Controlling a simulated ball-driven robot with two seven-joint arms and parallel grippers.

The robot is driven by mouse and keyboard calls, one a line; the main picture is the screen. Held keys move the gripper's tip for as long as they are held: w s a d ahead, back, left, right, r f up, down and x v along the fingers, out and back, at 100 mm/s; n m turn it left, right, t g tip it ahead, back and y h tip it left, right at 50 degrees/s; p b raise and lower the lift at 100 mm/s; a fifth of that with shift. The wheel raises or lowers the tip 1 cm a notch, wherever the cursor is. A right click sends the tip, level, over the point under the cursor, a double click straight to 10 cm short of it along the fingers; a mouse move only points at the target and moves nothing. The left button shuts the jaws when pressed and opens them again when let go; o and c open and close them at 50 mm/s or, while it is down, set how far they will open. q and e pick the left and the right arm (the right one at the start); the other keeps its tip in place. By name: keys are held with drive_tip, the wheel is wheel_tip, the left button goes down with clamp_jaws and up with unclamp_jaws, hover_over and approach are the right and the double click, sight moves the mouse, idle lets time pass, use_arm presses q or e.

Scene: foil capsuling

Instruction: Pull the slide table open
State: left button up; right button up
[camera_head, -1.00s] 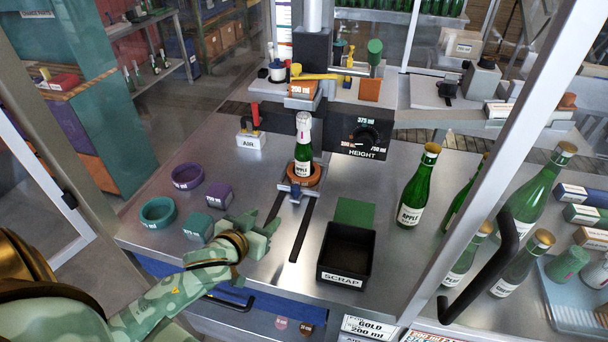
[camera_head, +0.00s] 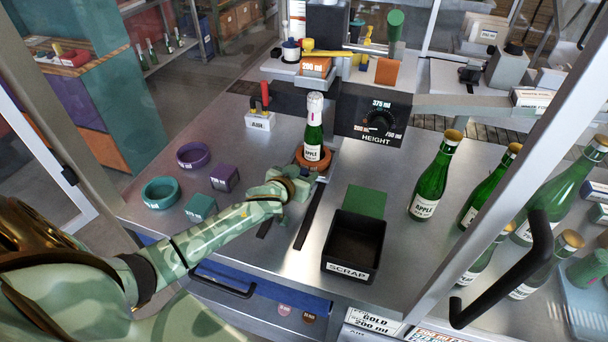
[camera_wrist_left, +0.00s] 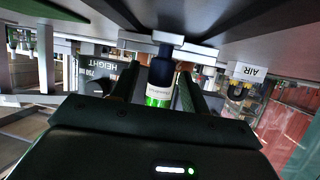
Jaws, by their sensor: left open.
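The slide table (camera_head: 314,163) is a small carriage with a round orange-brown seat, at the far end of dark slots in the steel worktop. A green bottle (camera_head: 313,143) with a white-and-pink top and an APPLE label stands upright on it. My left gripper (camera_head: 301,187) is at the slide table's near side and hides its front knob in the head view. In the left wrist view, which is upside down, the dark knob (camera_wrist_left: 162,70) shows between the open fingers (camera_wrist_left: 157,84); I cannot tell whether they touch it. My right gripper is not in view.
A black SCRAP bin (camera_head: 352,258) stands right of the slots. Teal and purple rings (camera_head: 193,155) and blocks lie left of my arm. Green bottles (camera_head: 434,180) stand at the right. The HEIGHT dial panel (camera_head: 376,118) is behind the slide table. The slot strip in front is clear.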

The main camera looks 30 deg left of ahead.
use_arm(q)
drive_tip(key=shift+w+f, duration=0.2)
drive_tip(key=shift+w, duration=0.3)
drive_tip(key=shift+c, duration=0.7)
clamp_jaws()
drive_tip(key=shift+s, duration=0.1)
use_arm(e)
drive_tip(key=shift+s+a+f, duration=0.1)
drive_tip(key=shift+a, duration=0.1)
